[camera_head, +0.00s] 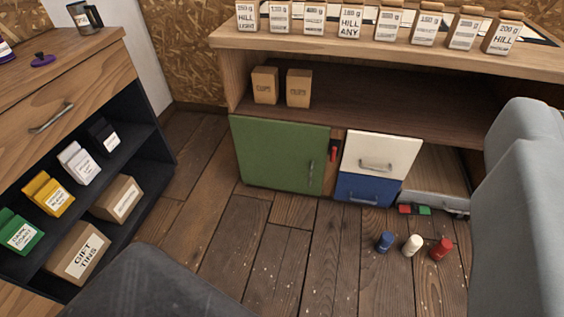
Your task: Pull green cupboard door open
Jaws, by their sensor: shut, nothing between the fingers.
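The green cupboard door (279,154) is at the lower left of the wooden counter unit, and it looks closed and flush with the front. Its slim vertical handle (311,173) is near the door's right edge. No gripper fingers show in this view, so I cannot see my gripper relative to the door. Nothing is seen touching the handle.
A white drawer (378,151) and a blue drawer (366,189) are right of the door. Blue (385,242), white (412,245) and red (441,249) items stand on the floor. A dark shelf (156,146) is at left. Floor before the door is clear.

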